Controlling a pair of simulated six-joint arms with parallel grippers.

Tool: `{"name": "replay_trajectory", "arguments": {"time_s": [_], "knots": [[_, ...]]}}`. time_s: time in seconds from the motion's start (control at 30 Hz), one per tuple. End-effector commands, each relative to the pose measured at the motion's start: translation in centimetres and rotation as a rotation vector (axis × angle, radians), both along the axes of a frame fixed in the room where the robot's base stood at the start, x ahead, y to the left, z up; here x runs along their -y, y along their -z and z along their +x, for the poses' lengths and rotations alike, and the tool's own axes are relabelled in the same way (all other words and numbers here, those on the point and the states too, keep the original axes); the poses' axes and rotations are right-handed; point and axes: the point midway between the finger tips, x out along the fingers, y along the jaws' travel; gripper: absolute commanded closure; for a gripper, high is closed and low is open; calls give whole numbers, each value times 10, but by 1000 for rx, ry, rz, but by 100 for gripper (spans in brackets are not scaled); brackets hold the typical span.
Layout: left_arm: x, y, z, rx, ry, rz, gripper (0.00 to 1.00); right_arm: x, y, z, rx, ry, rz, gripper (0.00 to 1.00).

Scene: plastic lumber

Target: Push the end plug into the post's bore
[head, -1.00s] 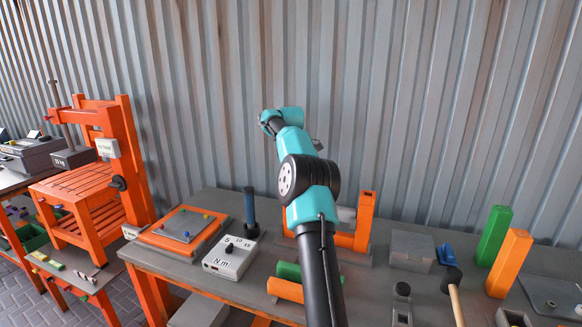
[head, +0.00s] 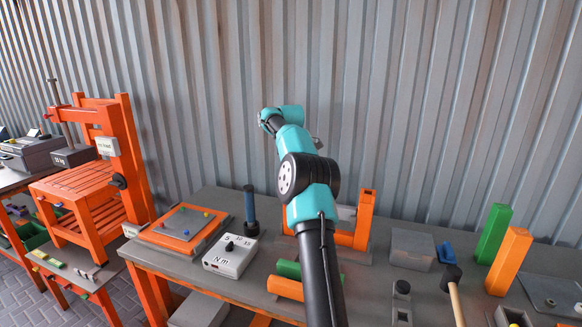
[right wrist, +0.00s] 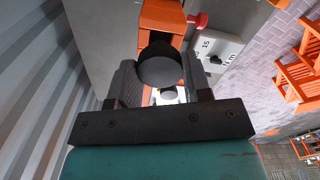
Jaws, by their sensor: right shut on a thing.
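In the right wrist view my right gripper (right wrist: 158,76) is shut on a dark round piece that looks like the end plug (right wrist: 159,66). The plug's rounded dark face shows between the two grey fingers. An orange piece (right wrist: 162,16) shows just beyond the plug; I cannot tell whether they touch or how deep the plug sits. In the head view an upright orange post (head: 365,217) with an opening in its top stands behind my arm. My arm hides most of the work area, and the gripper cannot be made out there. My left gripper is not in view.
A torque box (head: 230,255) and a dark blue upright tool (head: 250,210) stand left of my arm. Green (head: 287,269) and orange (head: 285,288) bars lie by it. To the right are a grey box (head: 412,249), a mallet (head: 453,282) and upright green (head: 492,233) and orange (head: 508,262) posts.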

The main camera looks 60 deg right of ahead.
Motion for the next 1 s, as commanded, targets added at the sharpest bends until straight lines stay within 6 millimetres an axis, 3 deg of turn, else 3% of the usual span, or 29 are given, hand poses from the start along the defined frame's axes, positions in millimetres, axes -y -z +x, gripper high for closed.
{"name": "replay_trajectory", "arguments": {"time_s": [1.0], "knots": [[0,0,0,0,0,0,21,0,12,0,0,0,0,78]]}}
